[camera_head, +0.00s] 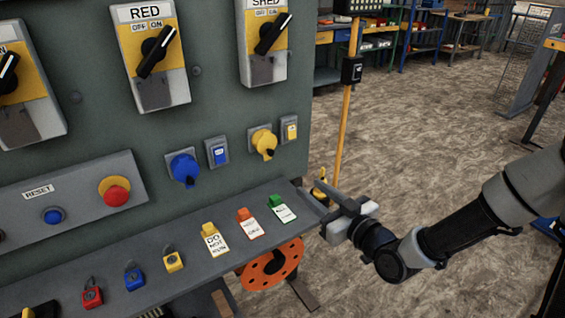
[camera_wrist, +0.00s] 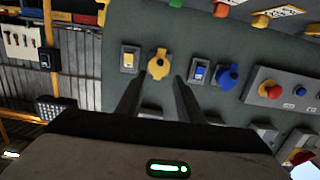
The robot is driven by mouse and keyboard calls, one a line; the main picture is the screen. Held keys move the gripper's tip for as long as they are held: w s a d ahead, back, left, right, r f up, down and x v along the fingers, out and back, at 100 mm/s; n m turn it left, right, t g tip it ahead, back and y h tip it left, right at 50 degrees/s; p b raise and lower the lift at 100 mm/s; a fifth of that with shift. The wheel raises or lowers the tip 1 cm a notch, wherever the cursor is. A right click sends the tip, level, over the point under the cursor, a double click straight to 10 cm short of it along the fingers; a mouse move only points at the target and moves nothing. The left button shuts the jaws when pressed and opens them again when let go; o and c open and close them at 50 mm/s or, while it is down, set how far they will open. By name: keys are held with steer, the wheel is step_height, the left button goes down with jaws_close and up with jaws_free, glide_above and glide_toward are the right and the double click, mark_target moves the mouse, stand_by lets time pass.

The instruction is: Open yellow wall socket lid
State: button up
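The yellow wall socket (camera_head: 264,142) is on the green panel, right of the blue socket. Its round yellow lid appears shut over the front, with a dark spot at its lower edge. It also shows in the wrist view (camera_wrist: 158,65), upside down, beyond and roughly between my fingertips. My gripper (camera_head: 321,190) is right of and below the socket in the head view, near the shelf's right end. In the wrist view my gripper (camera_wrist: 157,82) has its two fingers apart with nothing between them. It does not appear to touch the socket.
A yellow switch (camera_head: 289,130) sits right beside the socket; a blue socket (camera_head: 184,168) and blue switch (camera_head: 217,152) are left. Below, a grey shelf (camera_head: 205,265) juts out with padlocks and coloured tags. A yellow post (camera_head: 345,110) stands behind. Open floor lies right.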

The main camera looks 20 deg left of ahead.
mark_target(272, 151)
steer(key=shift+y, duration=0.5)
steer(key=x, duration=0.6)
steer(key=b+x, duration=0.1)
steer(key=x, duration=0.4)
steer(key=r+b+x, duration=0.1)
steer(key=x, duration=0.5)
steer(key=shift+w+a, duration=0.2)
steer(key=shift+w, duration=0.05)
steer(key=shift+c, duration=0.3)
jaws_close()
